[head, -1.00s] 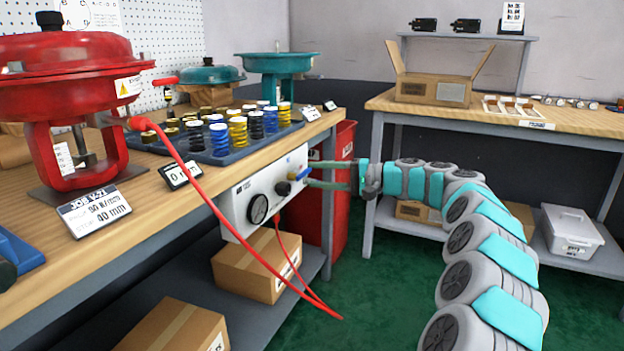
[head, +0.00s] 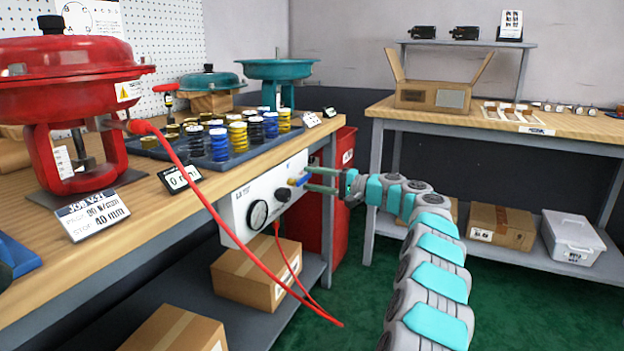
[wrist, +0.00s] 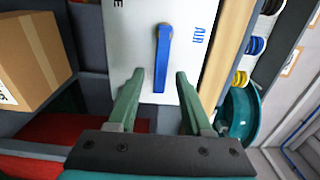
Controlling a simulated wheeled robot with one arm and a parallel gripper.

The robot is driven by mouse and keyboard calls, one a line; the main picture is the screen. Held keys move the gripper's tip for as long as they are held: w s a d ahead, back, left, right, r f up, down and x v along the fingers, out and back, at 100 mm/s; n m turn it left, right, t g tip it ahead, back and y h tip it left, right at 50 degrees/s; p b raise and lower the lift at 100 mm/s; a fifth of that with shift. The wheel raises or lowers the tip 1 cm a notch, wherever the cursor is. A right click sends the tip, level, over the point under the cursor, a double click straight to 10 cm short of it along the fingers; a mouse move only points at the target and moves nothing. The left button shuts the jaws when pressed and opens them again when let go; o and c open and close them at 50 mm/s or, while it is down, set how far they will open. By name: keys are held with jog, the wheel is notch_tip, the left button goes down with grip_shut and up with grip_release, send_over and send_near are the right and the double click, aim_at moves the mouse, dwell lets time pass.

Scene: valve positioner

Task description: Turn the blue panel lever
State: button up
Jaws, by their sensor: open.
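The blue panel lever (wrist: 162,58) is on the face of a white panel box (head: 240,212) under the workbench edge. In the wrist view it lies along the line between my fingers, with the letters "AIR" beside it. In the head view the lever (head: 299,181) shows small at the box's right part, close to my fingertips. My gripper (wrist: 154,85) is open, with one green finger on each side of the lever's line. The lever's lower end lies near the level of the fingertips, and clear gaps show on both sides. I cannot tell how far the fingertips are from the panel.
The panel also has a dark gauge (head: 257,215) and a black knob (head: 283,194). A red hose (head: 220,222) hangs in front of it from the red actuator (head: 70,85). A red bin (head: 344,185) stands behind my gripper. Green floor is free in front.

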jog(key=shift+w+a, duration=0.1)
jog(key=shift+a, duration=0.25)
grip_shut()
jog(key=shift+f, duration=0.1)
dwell(1.1)
